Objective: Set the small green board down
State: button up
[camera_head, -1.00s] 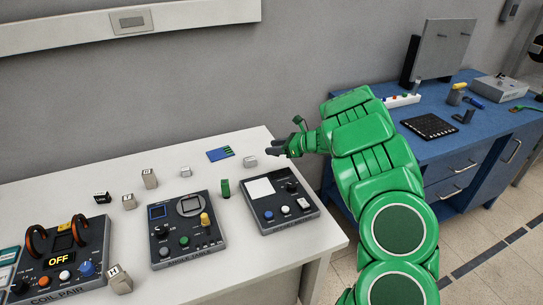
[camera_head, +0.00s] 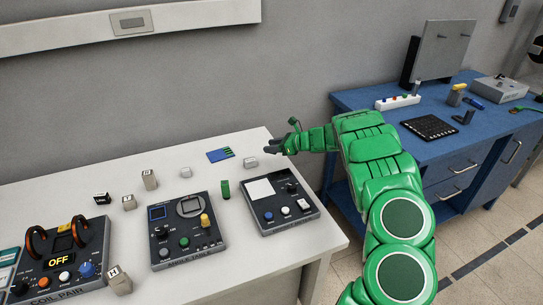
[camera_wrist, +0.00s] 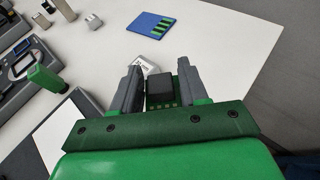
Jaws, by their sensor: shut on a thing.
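My gripper (camera_head: 272,147) is over the far right end of the white table. In the wrist view its two grey fingers (camera_wrist: 146,88) are shut on a small green board (camera_wrist: 184,84) with a black block (camera_wrist: 160,87) on it. The board is mostly hidden by the block and fingers, and it cannot be made out in the head view. Whether it touches the table is not clear.
A small pale block (camera_head: 250,162) stands close to my gripper; a blue card with green stripes (camera_head: 220,155) lies farther left. An upright green piece (camera_head: 225,189) and a dark panel with a white pad (camera_head: 278,205) are nearer. A blue bench (camera_head: 366,99) stands right.

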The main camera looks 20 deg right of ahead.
aim_at(271, 160)
jog(key=shift+w+d+f, duration=0.2)
jog(key=shift+w+f, duration=0.95)
jog(key=shift+f, duration=0.3)
jog(key=shift+w+f, duration=0.25)
jog(key=shift+d, duration=0.1)
jog(key=shift+w+d+f, duration=0.1)
jog(key=shift+w+f, duration=0.2)
jog(key=shift+f, duration=1.6)
jog(key=shift+f, duration=0.1)
jog(key=o, duration=1)
jog(key=shift+o, duration=0.2)
jog(key=v, duration=1.2)
